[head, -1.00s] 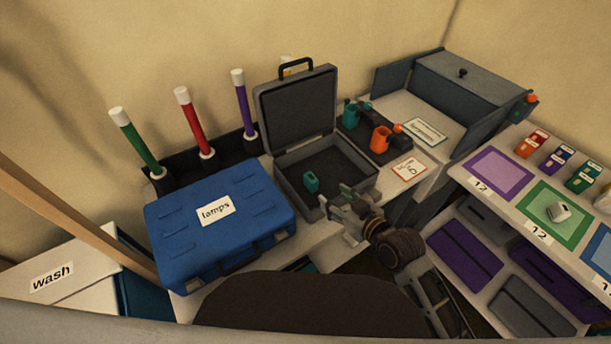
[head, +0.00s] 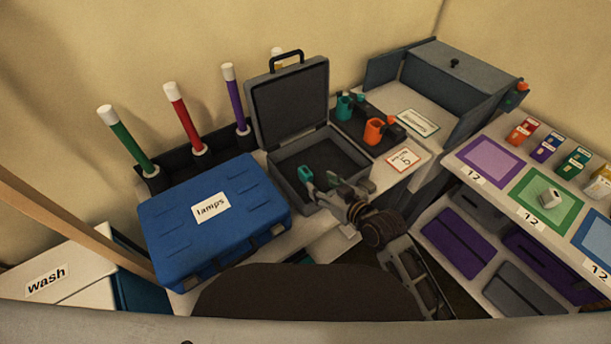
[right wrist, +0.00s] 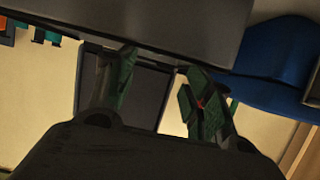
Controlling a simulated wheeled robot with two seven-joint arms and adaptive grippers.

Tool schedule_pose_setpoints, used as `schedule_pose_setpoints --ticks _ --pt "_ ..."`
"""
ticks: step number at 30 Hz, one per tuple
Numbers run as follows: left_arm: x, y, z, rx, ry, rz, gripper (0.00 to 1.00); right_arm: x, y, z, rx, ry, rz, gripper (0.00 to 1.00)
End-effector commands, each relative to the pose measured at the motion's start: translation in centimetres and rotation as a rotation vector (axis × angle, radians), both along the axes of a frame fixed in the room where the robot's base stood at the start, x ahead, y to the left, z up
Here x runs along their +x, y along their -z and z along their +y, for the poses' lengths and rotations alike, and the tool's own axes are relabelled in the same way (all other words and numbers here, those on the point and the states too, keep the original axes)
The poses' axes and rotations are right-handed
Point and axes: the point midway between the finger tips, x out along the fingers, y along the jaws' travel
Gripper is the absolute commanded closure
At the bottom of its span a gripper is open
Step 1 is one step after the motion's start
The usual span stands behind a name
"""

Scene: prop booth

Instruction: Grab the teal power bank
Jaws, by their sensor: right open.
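The teal power bank (head: 305,173) is a small block inside the open grey case (head: 325,207), near its front left corner. My right gripper (head: 322,183) is at the front of the case, with its fingers apart and one fingertip close beside the power bank. I cannot tell whether they touch. In the right wrist view my right gripper (right wrist: 160,85) shows two spread fingers with nothing clearly between them. The power bank is not clearly visible there. My left gripper is not in view.
A blue lamps case (head: 247,197) stands left of the grey case, whose raised lid (head: 290,103) is behind. A shelf (head: 504,198) with coloured mats is at the right.

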Motion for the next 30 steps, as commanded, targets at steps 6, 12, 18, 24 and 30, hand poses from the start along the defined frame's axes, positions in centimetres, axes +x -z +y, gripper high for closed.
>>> schedule_pose_setpoints --ticks 6,12,18,24,30 --pt "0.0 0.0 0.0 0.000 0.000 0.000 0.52 1.8 0.8 1.2 0.002 0.001 -0.001 0.48" --pt "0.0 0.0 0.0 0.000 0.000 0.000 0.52 3.3 1.6 2.2 0.001 0.001 -0.001 0.48" --pt "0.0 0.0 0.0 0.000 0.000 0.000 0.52 4.0 2.0 2.8 0.001 0.000 -0.001 0.48" --pt "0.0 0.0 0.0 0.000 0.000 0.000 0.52 4.1 2.0 2.8 0.000 0.000 0.000 0.48" --pt "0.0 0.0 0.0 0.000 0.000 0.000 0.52 4.1 2.0 2.8 0.000 0.000 0.000 0.48"
